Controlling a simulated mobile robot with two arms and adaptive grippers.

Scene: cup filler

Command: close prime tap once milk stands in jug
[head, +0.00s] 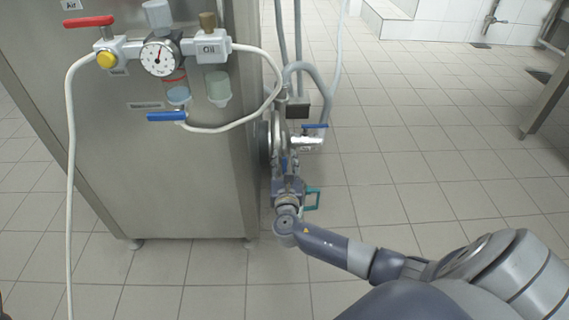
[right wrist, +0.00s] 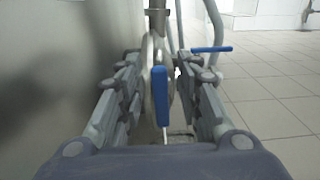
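My right gripper (head: 287,168) is low beside the right side of the steel cabinet. In the right wrist view its two fingers (right wrist: 160,88) are open. A blue tap lever (right wrist: 160,97) stands upright between them, with a gap on both sides. A second tap with a blue lever lying sideways (head: 315,126) sits on the pipework above the gripper; its lever also shows in the right wrist view (right wrist: 212,49). A teal handle (head: 313,199), perhaps the jug's, sticks out right of the gripper. The jug's body and any milk are hidden. My left gripper is out of view.
The steel cabinet (head: 190,195) stands close on the gripper's left. Its front carries an air unit with a gauge (head: 160,57), a red lever (head: 88,22) and another blue lever (head: 166,117). Grey hoses (head: 312,72) run down behind. The tiled floor (head: 430,170) at right is clear.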

